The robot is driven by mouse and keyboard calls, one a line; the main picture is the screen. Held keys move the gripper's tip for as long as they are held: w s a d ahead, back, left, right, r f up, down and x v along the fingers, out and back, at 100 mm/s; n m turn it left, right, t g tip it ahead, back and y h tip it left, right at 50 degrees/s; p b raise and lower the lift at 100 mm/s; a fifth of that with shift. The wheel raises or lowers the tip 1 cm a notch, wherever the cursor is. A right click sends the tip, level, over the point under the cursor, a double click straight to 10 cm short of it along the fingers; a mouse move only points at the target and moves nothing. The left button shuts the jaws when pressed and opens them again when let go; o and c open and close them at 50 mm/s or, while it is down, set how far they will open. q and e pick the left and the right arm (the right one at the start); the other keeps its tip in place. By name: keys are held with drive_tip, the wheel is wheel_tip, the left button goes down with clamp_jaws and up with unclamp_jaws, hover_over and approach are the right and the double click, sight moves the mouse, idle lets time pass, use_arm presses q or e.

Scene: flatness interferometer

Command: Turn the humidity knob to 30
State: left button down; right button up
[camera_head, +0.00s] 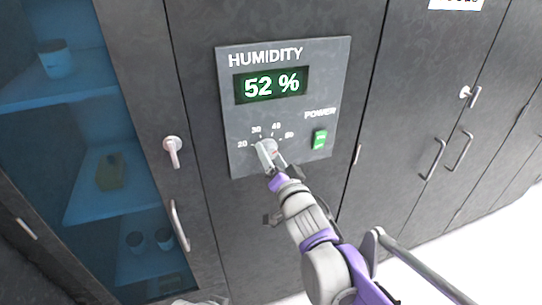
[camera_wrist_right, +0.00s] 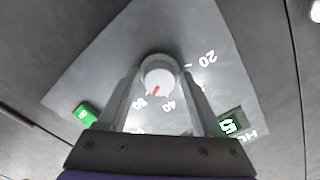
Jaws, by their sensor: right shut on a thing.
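The humidity knob (camera_head: 267,146) is a round pale dial on a grey panel (camera_head: 290,112). It also shows in the right wrist view (camera_wrist_right: 158,73), with a red pointer mark between the 40 and what looks like the 50. The scale reads 20, 30, 40 and 50 around the knob; the 30 is not seen in the wrist view. The green display (camera_head: 271,85) reads 52 %. My right gripper (camera_head: 270,157) is at the knob, and its fingers (camera_wrist_right: 160,92) are shut on it, one on each side.
A green power switch (camera_head: 320,139) sits right of the knob. Dark cabinet doors with handles (camera_head: 433,159) stand right. A glass-fronted cabinet with blue shelves (camera_head: 100,191) and a door latch (camera_head: 173,151) are left. The white floor (camera_head: 460,245) shows lower right.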

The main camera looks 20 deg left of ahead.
drive_tip(key=n, duration=0.4)
drive_tip(key=n+p, duration=0.1)
drive_tip(key=n, duration=0.3)
drive_tip(key=shift+n, duration=0.4)
drive_tip(key=n+p, duration=0.2)
drive_tip(key=n, duration=0.2)
drive_tip(key=shift+w+d+n, duration=0.1)
drive_tip(key=shift+n, duration=0.2)
drive_tip(key=shift+n+p, duration=0.6)
drive_tip(key=shift+n, duration=1.3)
drive_tip(key=o, duration=1.1)
